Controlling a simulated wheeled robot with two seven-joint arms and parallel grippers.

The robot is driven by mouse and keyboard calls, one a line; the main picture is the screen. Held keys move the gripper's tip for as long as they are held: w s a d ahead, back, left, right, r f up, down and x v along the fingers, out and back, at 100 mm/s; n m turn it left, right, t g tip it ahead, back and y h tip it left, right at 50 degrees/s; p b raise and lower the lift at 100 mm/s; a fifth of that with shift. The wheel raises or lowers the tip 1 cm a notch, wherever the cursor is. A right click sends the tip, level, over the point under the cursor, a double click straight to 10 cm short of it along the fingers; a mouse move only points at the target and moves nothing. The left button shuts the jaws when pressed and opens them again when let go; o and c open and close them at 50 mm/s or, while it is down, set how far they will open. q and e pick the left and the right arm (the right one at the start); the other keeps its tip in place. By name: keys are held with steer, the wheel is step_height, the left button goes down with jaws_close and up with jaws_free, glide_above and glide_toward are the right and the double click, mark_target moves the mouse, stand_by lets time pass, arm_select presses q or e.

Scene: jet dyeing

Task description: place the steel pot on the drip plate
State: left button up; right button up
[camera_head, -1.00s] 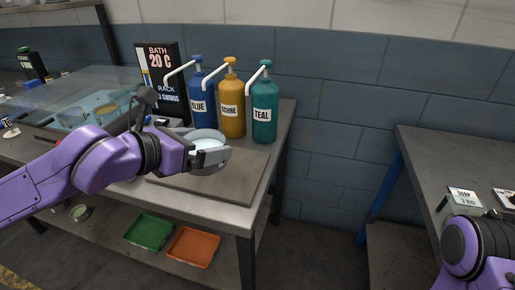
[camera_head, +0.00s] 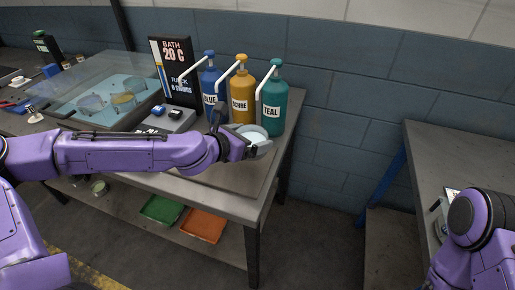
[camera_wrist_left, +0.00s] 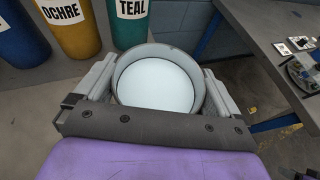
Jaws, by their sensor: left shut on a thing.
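The steel pot (camera_head: 259,146) is a round grey vessel with pale, whitish contents. It shows from above in the left wrist view (camera_wrist_left: 158,52), held between both fingers. My left gripper (camera_head: 250,147) is shut on it, and the pot looks upright. The drip plate (camera_head: 243,179) is a flat grey-brown slab on the table, partly hidden by my left arm. The pot is over or near the plate's back right part; its height above it is hard to tell. My right arm shows at the lower right, but its gripper is out of sight.
The blue bottle (camera_head: 210,82), ochre bottle (camera_head: 241,86) and teal bottle (camera_head: 273,103) stand close behind the pot. A bath sign (camera_head: 175,72) and a glass-covered bath (camera_head: 85,100) are farther left. Green (camera_head: 162,209) and orange (camera_head: 203,225) trays lie on the lower shelf.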

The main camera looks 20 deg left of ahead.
mark_target(260, 140)
arm_select(q)
steer(key=w+f, duration=0.1)
steer(key=w+d+f, duration=0.1)
steer(key=w+f, duration=0.1)
steer(key=shift+f, duration=0.3)
step_height(260, 140, down, 2)
steer(key=shift+f+b, duration=0.25)
steer(key=shift+b, duration=0.05)
steer(key=shift+w+f, duration=0.15)
steer(key=shift+f, duration=0.2)
steer(key=shift+f, duration=0.15)
steer(key=o, duration=1)
steer(key=shift+o, duration=0.2)
steer(key=p+v, duration=0.2)
steer(key=v, duration=1)
steer(key=shift+w, duration=0.1)
steer(key=shift+s, duration=0.25)
